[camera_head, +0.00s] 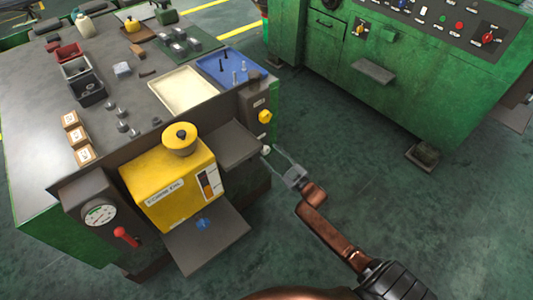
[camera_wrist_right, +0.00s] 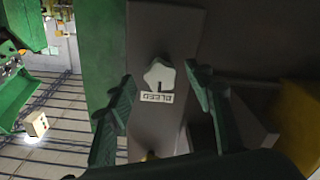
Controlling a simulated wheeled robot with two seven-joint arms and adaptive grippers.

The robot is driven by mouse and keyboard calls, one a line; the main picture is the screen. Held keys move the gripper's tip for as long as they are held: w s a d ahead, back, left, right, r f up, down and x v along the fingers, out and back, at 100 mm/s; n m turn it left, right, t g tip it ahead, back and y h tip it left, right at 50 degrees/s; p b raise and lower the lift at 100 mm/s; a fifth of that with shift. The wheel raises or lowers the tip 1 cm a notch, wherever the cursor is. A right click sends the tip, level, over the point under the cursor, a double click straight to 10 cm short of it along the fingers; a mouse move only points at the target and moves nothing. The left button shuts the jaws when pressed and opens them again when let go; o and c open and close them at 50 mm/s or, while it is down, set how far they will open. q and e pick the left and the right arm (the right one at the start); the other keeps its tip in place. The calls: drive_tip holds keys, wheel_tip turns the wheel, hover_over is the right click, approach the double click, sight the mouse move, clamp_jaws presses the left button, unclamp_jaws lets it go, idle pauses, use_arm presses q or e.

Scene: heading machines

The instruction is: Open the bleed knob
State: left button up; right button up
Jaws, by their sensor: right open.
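The bleed knob (camera_wrist_right: 159,75) is a pale, lobed knob on a dark grey panel. A label reading BLEED (camera_wrist_right: 157,97) is beside it in the right wrist view. In the head view the knob (camera_head: 266,150) is a small white spot on the side of the grey housing. My right gripper (camera_head: 273,155) is open and points at it from the lower right. In the wrist view the green fingers of the gripper (camera_wrist_right: 160,78) stand on either side of the knob, apart from it. My left gripper is not in view.
A yellow coolant box (camera_head: 170,192) stands on the near end of the green machine. A yellow knob (camera_head: 264,116) is above the bleed knob. A gauge (camera_head: 99,214) and a red lever (camera_head: 125,236) are at left. Green floor (camera_head: 370,160) lies clear to the right.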

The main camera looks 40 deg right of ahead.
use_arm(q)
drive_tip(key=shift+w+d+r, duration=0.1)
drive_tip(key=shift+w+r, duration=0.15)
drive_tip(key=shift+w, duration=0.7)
use_arm(e)
drive_tip(key=shift+w, duration=1.3)
drive_tip(key=shift+c, duration=0.5)
drive_tip(key=c, duration=1.1)
drive_tip(key=shift+o, duration=0.2)
